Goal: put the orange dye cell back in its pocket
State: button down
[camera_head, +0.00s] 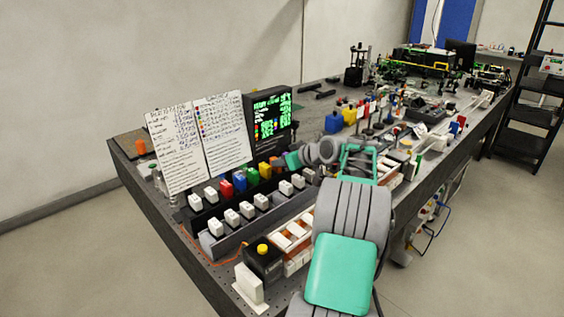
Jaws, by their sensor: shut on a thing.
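A row of colored dye cells stands in a dark rack (205,217), with red (226,188), blue (240,181), green (252,175) and yellow (265,170) caps. At the right end of this row a small orange-red cap (276,161) shows right at my gripper (282,163), and looks like the orange dye cell. My gripper is shut on it, with its tips low over the rack. The wrist hides part of the rack's far end. I cannot tell whether the cell is in its pocket or above it.
A grey rack (222,249) with several white-capped cells stands in front. Two written boards (180,150) and a dark screen (270,115) stand close behind. A black box with a yellow knob (262,250) is at the near edge. Optics crowd the bench's right.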

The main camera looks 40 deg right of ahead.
jog(key=shift+s+a+f, duration=0.1)
jog(key=shift+f, duration=0.6)
jog(key=c, duration=1.7)
grip_release()
jog(key=shift+f, duration=0.1)
jog(key=o, duration=0.5)
jog(key=shift+r, duration=0.2)
jog(key=shift+r, duration=0.15)
